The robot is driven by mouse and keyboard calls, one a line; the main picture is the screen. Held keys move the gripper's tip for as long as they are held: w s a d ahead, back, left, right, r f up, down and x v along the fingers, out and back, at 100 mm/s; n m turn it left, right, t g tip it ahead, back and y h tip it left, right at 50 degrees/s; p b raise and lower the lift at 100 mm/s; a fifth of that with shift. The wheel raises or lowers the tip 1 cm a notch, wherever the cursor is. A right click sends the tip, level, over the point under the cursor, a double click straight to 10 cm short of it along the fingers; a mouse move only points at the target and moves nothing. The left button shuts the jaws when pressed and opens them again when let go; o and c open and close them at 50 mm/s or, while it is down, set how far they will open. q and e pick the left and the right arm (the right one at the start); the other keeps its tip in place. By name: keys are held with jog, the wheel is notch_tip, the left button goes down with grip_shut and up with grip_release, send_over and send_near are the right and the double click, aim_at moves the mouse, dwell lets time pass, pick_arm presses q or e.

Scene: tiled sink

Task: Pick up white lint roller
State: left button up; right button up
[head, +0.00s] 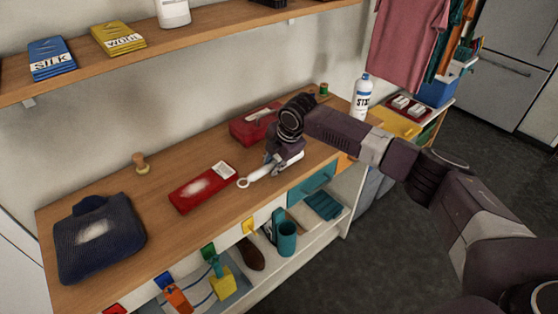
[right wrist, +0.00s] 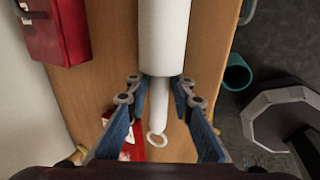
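The white lint roller (head: 262,172) lies on the wooden counter near its front edge in the head view, with its ring-ended handle toward the left. In the right wrist view, its thick white roll (right wrist: 165,38) is at the top and its thin handle (right wrist: 158,108) runs down to a ring. My right gripper (head: 272,161) is over the roller and hides part of it. In the right wrist view, the right gripper's fingers (right wrist: 160,90) are open on both sides of the handle, just below the roll, with a small gap on each side. My left gripper is not in view.
A red folded item (head: 201,188) lies left of the roller, and a red box (head: 254,124) stands behind it. A navy knitted garment (head: 98,243) is at the counter's left end. A white spray bottle (head: 361,96) stands at the right end. A shelf (head: 160,49) hangs above.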

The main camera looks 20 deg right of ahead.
aim_at(272, 165)
jog(key=c, duration=0.5)
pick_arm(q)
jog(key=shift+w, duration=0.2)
pick_arm(e)
grip_shut()
jog(key=shift+r, duration=0.1)
pick_arm(q)
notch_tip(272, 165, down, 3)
jog(key=b, duration=0.3)
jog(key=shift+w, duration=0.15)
pick_arm(e)
notch_tip(272, 165, up, 20)
